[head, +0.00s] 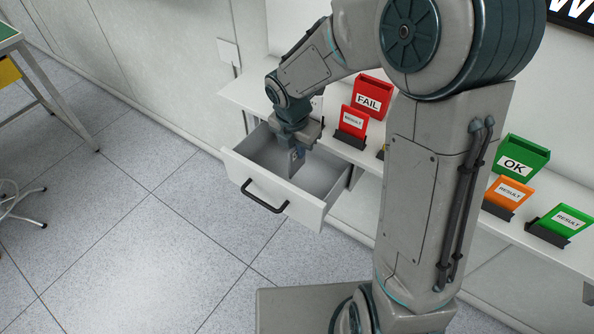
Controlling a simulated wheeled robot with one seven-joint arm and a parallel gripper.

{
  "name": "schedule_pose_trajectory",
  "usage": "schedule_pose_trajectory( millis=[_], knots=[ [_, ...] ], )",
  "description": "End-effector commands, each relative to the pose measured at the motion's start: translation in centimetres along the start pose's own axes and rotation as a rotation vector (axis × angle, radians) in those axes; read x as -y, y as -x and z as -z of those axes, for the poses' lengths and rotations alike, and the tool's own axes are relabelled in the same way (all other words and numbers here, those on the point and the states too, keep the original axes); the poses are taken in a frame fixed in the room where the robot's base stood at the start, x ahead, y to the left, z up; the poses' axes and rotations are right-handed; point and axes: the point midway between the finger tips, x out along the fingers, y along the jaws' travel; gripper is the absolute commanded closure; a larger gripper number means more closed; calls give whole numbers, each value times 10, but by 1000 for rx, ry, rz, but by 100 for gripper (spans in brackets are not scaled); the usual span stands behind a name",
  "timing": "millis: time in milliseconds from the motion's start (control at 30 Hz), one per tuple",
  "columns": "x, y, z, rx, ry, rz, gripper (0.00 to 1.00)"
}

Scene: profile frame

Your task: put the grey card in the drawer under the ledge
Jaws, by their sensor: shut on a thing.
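The white drawer (233,166) under the ledge (246,97) is pulled open, with its dark handle (264,196) on the front. My gripper (297,153) points down over the open drawer, close to its back and the ledge edge. It is shut on the grey card (291,167), which hangs from the fingers at or inside the drawer opening. The card is small and partly hidden by the fingers. I cannot tell whether it touches the drawer floor. The drawer interior that I can see looks empty.
On the ledge stand a red FAIL box (371,93), a red RESULT card (353,120) in a dark holder, a green OK box (522,156), an orange RESULT card (508,196) and a green RESULT card (566,221). My arm hides the ledge's middle. The floor before the drawer is clear.

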Motion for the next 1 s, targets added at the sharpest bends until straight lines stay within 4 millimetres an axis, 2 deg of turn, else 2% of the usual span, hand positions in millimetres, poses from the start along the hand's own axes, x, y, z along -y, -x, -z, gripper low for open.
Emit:
schedule_pose_trajectory(
  millis=[33,100,367,567,967,1000],
  knots=[
    [1,-12,3,-3,5,5,100],
    [0,-24,6,-4,5,4,100],
    [0,-46,8,-1,5,2,100],
    [0,-74,12,-2,3,3,100],
    [0,-80,12,0,0,1,100],
    [0,-80,12,0,0,1,88]
  ],
)
